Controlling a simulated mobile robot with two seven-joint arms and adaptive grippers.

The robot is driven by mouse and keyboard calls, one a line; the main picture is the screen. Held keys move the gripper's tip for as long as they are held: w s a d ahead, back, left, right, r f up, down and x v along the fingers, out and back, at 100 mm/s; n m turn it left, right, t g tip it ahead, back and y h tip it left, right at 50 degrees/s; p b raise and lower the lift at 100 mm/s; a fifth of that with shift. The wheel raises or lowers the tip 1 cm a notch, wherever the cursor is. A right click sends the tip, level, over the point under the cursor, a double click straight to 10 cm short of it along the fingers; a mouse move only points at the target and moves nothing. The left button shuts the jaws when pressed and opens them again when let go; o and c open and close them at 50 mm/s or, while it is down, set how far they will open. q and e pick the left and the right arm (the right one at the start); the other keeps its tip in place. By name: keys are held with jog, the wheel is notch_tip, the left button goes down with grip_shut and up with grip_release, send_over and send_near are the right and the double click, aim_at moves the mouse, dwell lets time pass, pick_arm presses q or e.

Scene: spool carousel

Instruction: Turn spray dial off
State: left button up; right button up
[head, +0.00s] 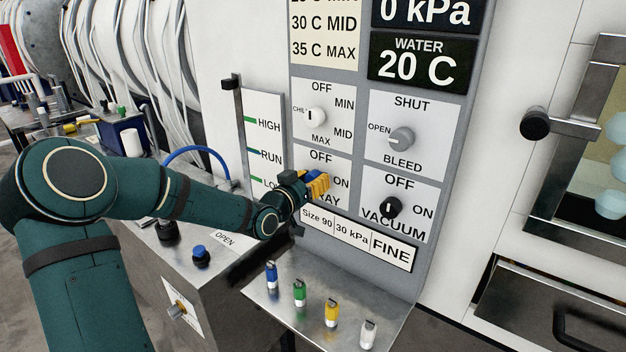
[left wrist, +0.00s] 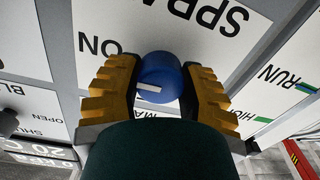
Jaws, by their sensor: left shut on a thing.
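The spray dial is a blue round knob with a white mark, seen close in the left wrist view (left wrist: 160,72). My left gripper (head: 318,185) is shut on it, with a ribbed yellow finger on each side in the left wrist view (left wrist: 158,88). That view is roughly upside down; the white mark points left, on the side of the ON label. The spray panel (head: 338,163) shows OFF above and ON to the right in the head view; my gripper covers part of the SPRAY word. The dial is mostly hidden there. My right gripper is not in view.
Nearby are the chill dial (head: 316,117), the grey bleed dial (head: 401,138) and the black vacuum dial (head: 391,208). A lever (head: 231,84) stands left. Below, a metal shelf (head: 305,325) holds several coloured pieces. A blue hose (head: 197,150) arches behind my arm.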

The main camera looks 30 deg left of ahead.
pick_arm(q)
jog(key=shift+r+n+p, duration=0.2)
jog(key=shift+n+p, duration=0.8)
jog(key=shift+p, duration=0.1)
jog(key=n+p, duration=0.3)
jog(key=shift+n, duration=0.3)
jog(key=n+p, duration=0.3)
jog(key=shift+n, duration=0.3)
jog(key=n+p, duration=0.2)
jog(key=n, duration=0.1)
jog(key=shift+a+n, duration=0.1)
jog(key=shift+n, duration=0.2)
jog(key=shift+n+p, duration=0.95)
jog(key=shift+n, duration=0.15)
jog(key=shift+f+n+p, duration=0.1)
jog(key=shift+n+p, duration=0.55)
jog(key=shift+n, duration=0.55)
